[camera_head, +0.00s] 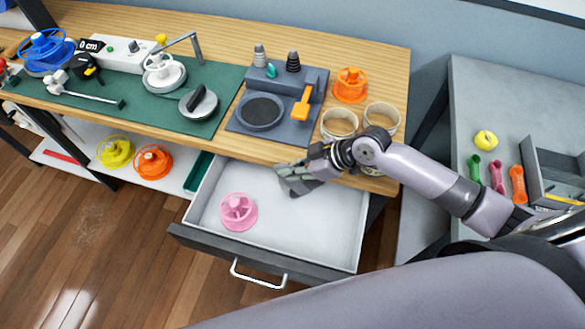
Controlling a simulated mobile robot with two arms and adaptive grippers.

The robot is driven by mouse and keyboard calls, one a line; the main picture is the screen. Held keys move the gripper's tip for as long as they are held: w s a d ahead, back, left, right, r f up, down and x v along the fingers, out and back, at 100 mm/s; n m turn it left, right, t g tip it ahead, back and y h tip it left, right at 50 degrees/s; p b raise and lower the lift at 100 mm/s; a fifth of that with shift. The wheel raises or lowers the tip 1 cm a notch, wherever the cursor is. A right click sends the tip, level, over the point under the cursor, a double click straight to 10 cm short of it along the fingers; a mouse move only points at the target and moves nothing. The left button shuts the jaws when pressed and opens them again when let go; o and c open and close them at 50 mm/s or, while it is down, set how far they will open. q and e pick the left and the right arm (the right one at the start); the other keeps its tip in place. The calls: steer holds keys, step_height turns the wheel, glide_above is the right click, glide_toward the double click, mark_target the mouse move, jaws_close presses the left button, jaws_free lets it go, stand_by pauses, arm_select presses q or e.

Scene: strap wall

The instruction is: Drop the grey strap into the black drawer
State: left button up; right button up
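The black drawer (208,245) is pulled out below the bench, with a dark front, a metal handle and a pale inside. A pink spool (238,211) lies in its left part. My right gripper (290,180) reaches in from the right and is over the back of the drawer, pointing left. Its fingers look grey-green and dark, and I cannot tell whether they are open or shut or hold anything. I cannot make out a grey strap for certain. My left gripper is not in view.
The wooden bench (345,62) bears a green mat (150,113), a grey fixture (285,104), an orange spool (350,85) and two pale rings (339,122). A shelf left of the drawer holds yellow (115,151) and orange spools. A grey side table (478,97) stands right. The drawer's right part is clear.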

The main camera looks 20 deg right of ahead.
steer(key=o, duration=0.4)
steer(key=shift+c, duration=0.2)
steer(key=o, duration=0.6)
steer(key=shift+o, duration=0.2)
steer(key=o, duration=0.7)
